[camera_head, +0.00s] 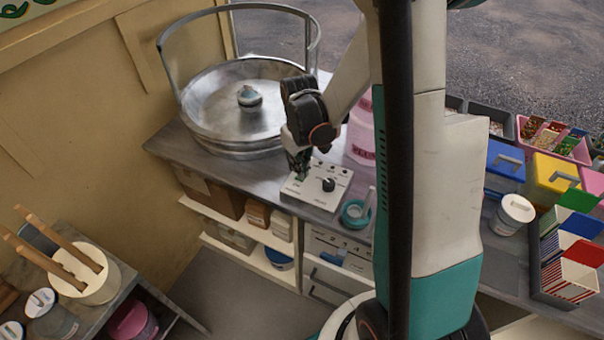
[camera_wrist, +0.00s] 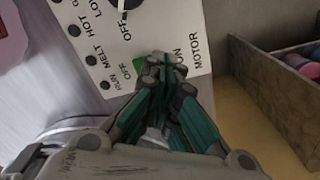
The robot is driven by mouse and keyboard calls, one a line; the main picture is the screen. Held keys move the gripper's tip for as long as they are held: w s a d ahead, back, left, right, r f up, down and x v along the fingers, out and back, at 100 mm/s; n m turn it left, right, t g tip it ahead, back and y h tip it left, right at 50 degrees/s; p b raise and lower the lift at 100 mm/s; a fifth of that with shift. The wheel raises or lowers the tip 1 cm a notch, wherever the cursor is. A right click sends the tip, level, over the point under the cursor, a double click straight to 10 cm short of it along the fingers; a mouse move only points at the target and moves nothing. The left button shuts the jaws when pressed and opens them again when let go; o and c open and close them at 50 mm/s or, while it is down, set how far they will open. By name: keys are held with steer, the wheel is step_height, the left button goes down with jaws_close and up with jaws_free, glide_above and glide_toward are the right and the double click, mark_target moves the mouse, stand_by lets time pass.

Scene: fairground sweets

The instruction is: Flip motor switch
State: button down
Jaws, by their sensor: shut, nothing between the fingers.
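The white control panel (camera_head: 317,187) lies on the metal counter beside the floss machine. It has a black round knob (camera_head: 328,185) and printed labels. In the head view my gripper (camera_head: 300,172) points down over the panel's left part.
The floss machine's metal bowl (camera_head: 215,112) stands left of my arm. Shelves with boxes (camera_head: 230,235) are under the counter. Coloured bins (camera_head: 556,172) stand far right.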

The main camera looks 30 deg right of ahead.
steer(key=shift+f+b, duration=0.9)
steer(key=shift+f, duration=0.15)
stand_by(1.2)
steer(key=shift+r+p, duration=2.25)
steer(key=shift+r, duration=1.3)
steer(key=s+a+r+t+b, duration=0.5)
steer(key=s+a+r+t, duration=0.2)
steer(key=s+a+r, duration=0.3)
steer(key=shift+s+a+r+m, duration=0.15)
steer(key=shift+s+r+m, duration=0.25)
steer(key=shift+s+r, duration=1.6)
